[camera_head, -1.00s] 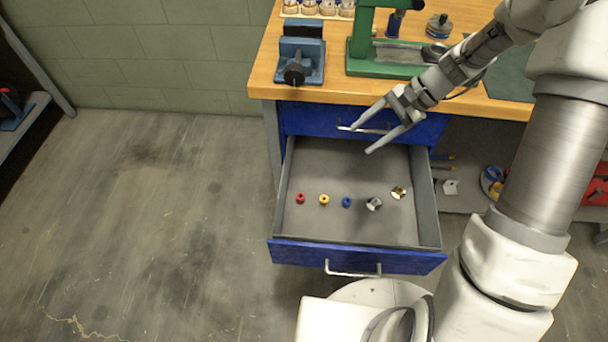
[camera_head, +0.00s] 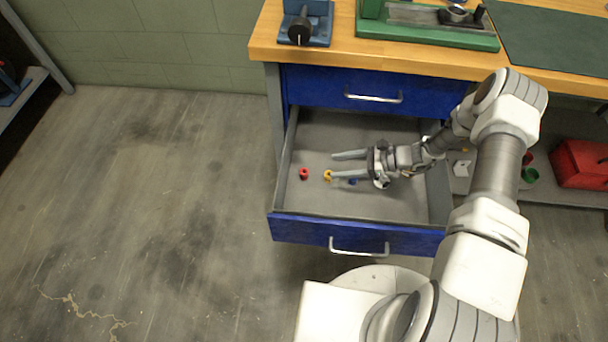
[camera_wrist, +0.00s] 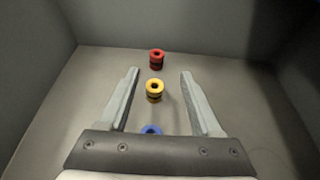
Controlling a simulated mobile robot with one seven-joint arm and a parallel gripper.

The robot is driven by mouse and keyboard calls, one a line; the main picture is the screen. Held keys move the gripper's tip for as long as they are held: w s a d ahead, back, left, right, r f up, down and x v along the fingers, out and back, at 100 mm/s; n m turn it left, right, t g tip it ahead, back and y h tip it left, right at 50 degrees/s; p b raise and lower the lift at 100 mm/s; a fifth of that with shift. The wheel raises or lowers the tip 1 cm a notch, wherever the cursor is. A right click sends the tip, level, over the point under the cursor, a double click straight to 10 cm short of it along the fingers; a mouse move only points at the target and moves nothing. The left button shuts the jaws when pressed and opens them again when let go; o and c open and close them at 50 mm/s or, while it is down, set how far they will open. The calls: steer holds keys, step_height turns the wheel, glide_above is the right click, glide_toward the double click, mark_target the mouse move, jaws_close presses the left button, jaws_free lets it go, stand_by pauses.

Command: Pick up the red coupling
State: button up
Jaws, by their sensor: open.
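The red coupling (camera_head: 304,174) is a small ring-shaped piece standing on the floor of the open drawer, at its left side. It also shows in the wrist view (camera_wrist: 156,58), beyond the fingertips and about midway between their lines. My gripper (camera_head: 332,166) is open and empty, reaching into the drawer from the right with its fingers pointing left towards the red coupling. In the wrist view my gripper (camera_wrist: 159,72) has the yellow coupling (camera_wrist: 155,88) between its fingers, untouched. The blue coupling (camera_wrist: 151,130) lies nearer the palm, partly hidden.
The open drawer (camera_head: 330,228) has grey walls around the gripper and a blue front with a handle. A shut drawer (camera_head: 372,92) is above it. The bench top carries a blue vise (camera_head: 306,22) and a green machine (camera_head: 425,28). The drawer's front left floor is clear.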

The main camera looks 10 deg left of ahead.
mark_target(309, 178)
steer(key=x, duration=0.5)
steer(key=shift+b, duration=0.4)
steer(key=x, duration=0.1)
steer(key=b+x, duration=0.1)
steer(key=x, duration=0.1)
steer(key=f+x, duration=0.1)
steer(key=shift+s+b, duration=0.3)
steer(key=shift+a, duration=0.4)
jaws_close()
